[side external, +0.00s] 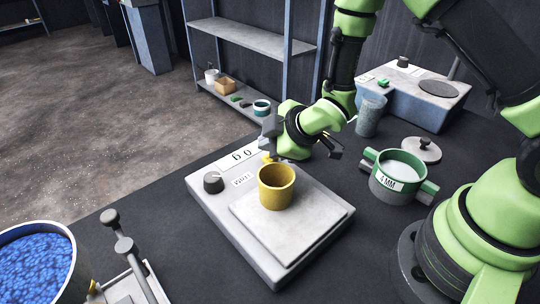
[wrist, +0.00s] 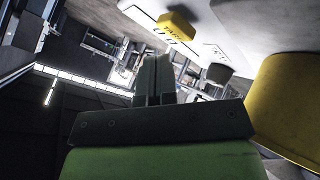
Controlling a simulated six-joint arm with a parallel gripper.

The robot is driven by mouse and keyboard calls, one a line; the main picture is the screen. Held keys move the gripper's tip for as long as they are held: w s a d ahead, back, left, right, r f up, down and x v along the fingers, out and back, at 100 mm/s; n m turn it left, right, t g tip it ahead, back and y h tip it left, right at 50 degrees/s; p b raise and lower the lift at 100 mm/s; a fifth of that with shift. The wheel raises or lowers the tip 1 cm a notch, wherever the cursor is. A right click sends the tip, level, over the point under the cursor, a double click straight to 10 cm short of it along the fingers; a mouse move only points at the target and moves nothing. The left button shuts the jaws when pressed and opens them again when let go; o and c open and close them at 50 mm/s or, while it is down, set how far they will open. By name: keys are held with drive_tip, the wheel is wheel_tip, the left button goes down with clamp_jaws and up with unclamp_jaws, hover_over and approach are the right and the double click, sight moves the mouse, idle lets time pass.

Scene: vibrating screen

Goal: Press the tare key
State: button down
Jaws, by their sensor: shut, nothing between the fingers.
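The tare key, a yellow block with dark lettering, shows at the top of the wrist view (wrist: 177,25), and a small yellow part of it shows in the side view (side external: 267,158). It sits on the grey scale (side external: 222,212), by the display. My gripper (side external: 268,148) is shut and empty, close to the key at the back of the scale. In the wrist view my fingertips (wrist: 155,60) lie together just below the key in the picture. Whether they touch it I cannot tell. A yellow cup (side external: 276,188) stands on the weighing plate; it also shows in the wrist view (wrist: 292,105).
A dark knob (side external: 213,182) sits on the scale's left corner. A green-handled pot (side external: 397,180), a grey cup (side external: 370,116) and a blue-sided machine (side external: 420,95) stand to the right. A bin of blue pellets (side external: 38,262) is at the lower left.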

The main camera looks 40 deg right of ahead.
drive_tip(key=shift+f, duration=0.1)
drive_tip(key=shift+f, duration=0.3)
drive_tip(key=shift+f, duration=0.45)
idle(0.7)
idle(0.4)
drive_tip(key=shift+r, duration=0.85)
drive_tip(key=shift+r, duration=2.55)
drive_tip(key=shift+r, duration=0.1)
